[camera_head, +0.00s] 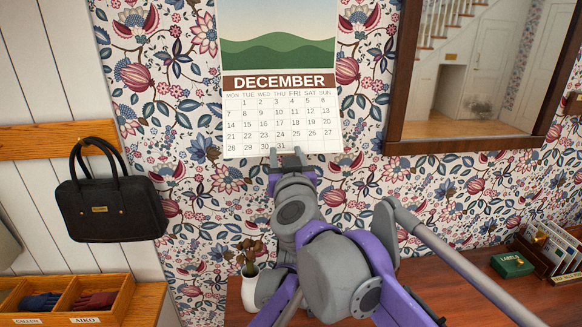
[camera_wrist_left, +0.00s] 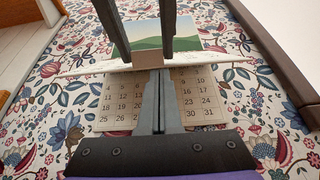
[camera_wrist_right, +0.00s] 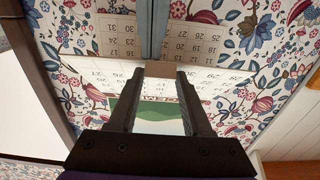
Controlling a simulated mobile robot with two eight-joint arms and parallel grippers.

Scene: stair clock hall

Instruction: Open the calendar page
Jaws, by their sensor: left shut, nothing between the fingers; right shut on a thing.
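The wall calendar (camera_head: 278,110) shows its December page under a green hill picture. The page's lower edge stands out from the wall; it is a pale strip in the left wrist view (camera_wrist_left: 100,66). Behind it a second number page (camera_wrist_left: 195,95) shows. My right gripper (camera_head: 286,157) is shut on a beige tab (camera_wrist_right: 159,69) at the middle of that lower edge. My left gripper (camera_wrist_left: 155,73) is shut and empty, its fingertips close below the tab and in front of the second page. In the head view I cannot make it out behind my other arm.
A dark-framed mirror (camera_head: 398,100) hangs right of the calendar. A black handbag (camera_head: 110,208) hangs at left above a wooden tray (camera_head: 120,300). The wall beside the calendar is clear.

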